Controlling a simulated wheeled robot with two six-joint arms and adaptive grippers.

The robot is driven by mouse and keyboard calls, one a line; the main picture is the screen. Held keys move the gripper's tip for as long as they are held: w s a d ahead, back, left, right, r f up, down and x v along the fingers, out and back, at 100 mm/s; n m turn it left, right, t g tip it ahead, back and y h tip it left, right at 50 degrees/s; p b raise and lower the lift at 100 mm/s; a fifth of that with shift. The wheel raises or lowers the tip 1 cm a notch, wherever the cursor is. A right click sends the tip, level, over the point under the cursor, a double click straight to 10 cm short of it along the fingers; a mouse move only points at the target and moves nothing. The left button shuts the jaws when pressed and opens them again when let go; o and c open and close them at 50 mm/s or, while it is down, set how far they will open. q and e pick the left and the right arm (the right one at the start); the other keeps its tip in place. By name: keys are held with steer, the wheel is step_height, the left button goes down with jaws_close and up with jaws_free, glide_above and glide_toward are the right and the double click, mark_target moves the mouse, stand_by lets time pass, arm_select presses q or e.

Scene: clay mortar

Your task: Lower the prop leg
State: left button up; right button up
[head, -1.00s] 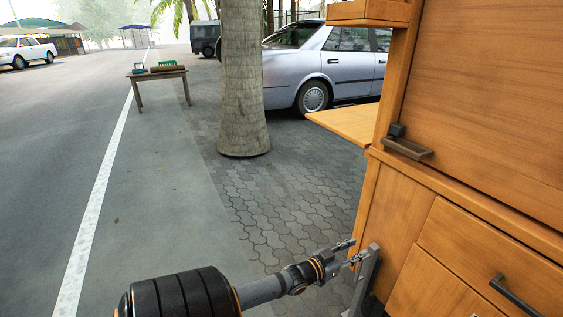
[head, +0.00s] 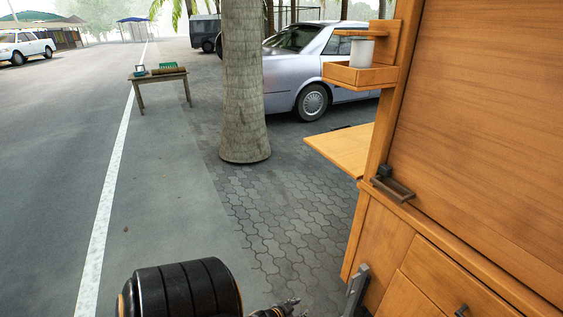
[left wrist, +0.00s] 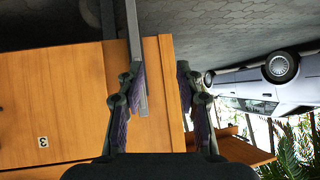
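The prop leg is a grey metal bar (head: 356,289) at the lower left corner of the wooden cabinet (head: 385,255). In the head view its lower part is cut off by the bottom edge. In the left wrist view, which looks upside down, the bar (left wrist: 135,30) runs from the top edge down beside the left-hand finger. My left gripper (head: 290,307) shows only partly at the bottom edge, left of the leg. In the left wrist view its fingers (left wrist: 158,85) are spread apart. Contact between finger and bar cannot be told. My right gripper is not in view.
The cabinet has a fold-out wooden board (head: 342,150), a small shelf holding a white cup (head: 360,53), a dark latch (head: 392,184) and a drawer. A tree trunk (head: 244,90) and a silver car (head: 310,65) stand beyond. Paving left of the cabinet is clear.

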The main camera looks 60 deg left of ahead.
arm_select(q)
steer(key=s+d+f+g+p, duration=0.3)
steer(key=s+p, duration=0.1)
steer(key=s, duration=0.5)
steer(key=shift+s+g+p, duration=0.15)
steer(key=shift+g+p, duration=0.15)
steer(key=shift+p, duration=0.05)
steer(key=shift+f, duration=0.1)
